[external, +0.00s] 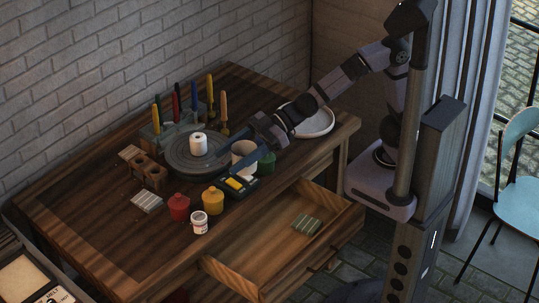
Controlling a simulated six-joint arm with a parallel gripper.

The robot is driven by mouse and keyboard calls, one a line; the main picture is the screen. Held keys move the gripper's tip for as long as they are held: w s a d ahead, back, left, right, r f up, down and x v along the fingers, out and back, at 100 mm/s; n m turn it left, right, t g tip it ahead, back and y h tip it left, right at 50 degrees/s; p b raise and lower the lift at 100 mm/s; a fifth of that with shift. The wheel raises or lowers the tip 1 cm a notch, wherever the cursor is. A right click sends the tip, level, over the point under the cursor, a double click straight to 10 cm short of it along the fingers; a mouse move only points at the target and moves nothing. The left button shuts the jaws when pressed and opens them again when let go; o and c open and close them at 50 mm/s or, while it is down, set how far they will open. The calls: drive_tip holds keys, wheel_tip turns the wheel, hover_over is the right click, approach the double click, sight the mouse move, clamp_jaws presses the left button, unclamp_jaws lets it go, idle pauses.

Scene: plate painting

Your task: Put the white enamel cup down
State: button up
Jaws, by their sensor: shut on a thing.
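The white enamel cup (244,160), cream-white and open at the top, is between the fingers of my gripper (240,152). The gripper reaches in from the right and is shut on the cup. The cup looks upright, at the right edge of the round grey turntable (178,168). Its base is partly hidden, so I cannot tell whether it touches the table. A smaller white cylinder (198,145) stands on the middle of the turntable.
A green jar (267,161) stands close right of the cup. A dark tray with yellow blocks (238,184) lies in front. Red (179,206), yellow (212,200) and white (199,223) jars stand nearer. A white plate (314,121) lies behind. The drawer (275,255) is open.

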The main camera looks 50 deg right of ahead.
drive_tip(key=w+d+r+m+t+h+p, duration=0.1)
drive_tip(key=w+d+m+t+h, duration=0.15)
drive_tip(key=w+d, duration=0.55)
drive_tip(key=w+d+m+t+h+p, duration=0.1)
drive_tip(key=w+d+m+t+p, duration=0.2)
drive_tip(key=w, duration=0.9)
drive_tip(key=w+d+r+m+t+h, duration=0.1)
drive_tip(key=w+d+m+t+h, duration=0.1)
drive_tip(key=w+d, duration=0.65)
drive_tip(key=w+d+f+m+t+h+p, duration=0.1)
drive_tip(key=w+d+m+h, duration=0.3)
drive_tip(key=d, duration=0.6)
drive_tip(key=w+d+f+m+h+p, duration=0.1)
drive_tip(key=w+d+h+p, duration=0.1)
drive_tip(key=w+d, duration=0.65)
drive_tip(key=w+d+f+m+t+h+p, duration=0.1)
drive_tip(key=w+d+m+h, duration=0.2)
drive_tip(key=d, duration=1)
drive_tip(key=shift+s+f+p, duration=0.2)
drive_tip(key=shift+f+p, duration=0.75)
drive_tip(key=shift+f, duration=9.3)
drive_tip(key=shift+f, duration=0.2)
drive_tip(key=o, duration=1.2)
